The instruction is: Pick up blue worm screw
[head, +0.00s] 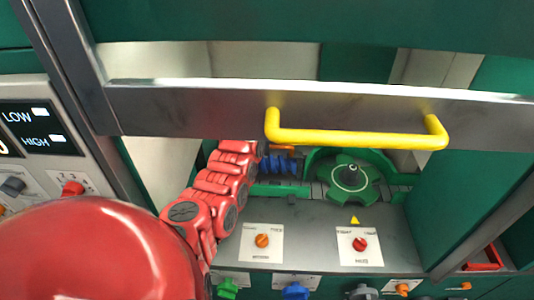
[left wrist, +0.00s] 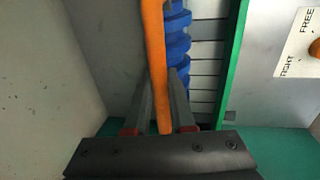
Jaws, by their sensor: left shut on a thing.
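The blue worm screw (head: 280,163) lies in the machine bay, left of the green star-shaped wheel. In the left wrist view the screw (left wrist: 178,45) stands upright in the picture, partly hidden by an orange bar (left wrist: 155,60) and the right finger. My left gripper (left wrist: 161,75) has its fingers close together on either side of the orange bar, with the screw behind and to the right. In the head view my left gripper (head: 262,152) is at the screw's left end, mostly hidden by my red arm. My right gripper is not in view.
A yellow handle (head: 350,137) on a grey door rail (head: 190,108) crosses above the bay. The green star wheel (head: 350,178) sits to the right. Below are panels with an orange knob (head: 262,240) and a red knob (head: 360,244). A display panel (head: 35,130) stands at left.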

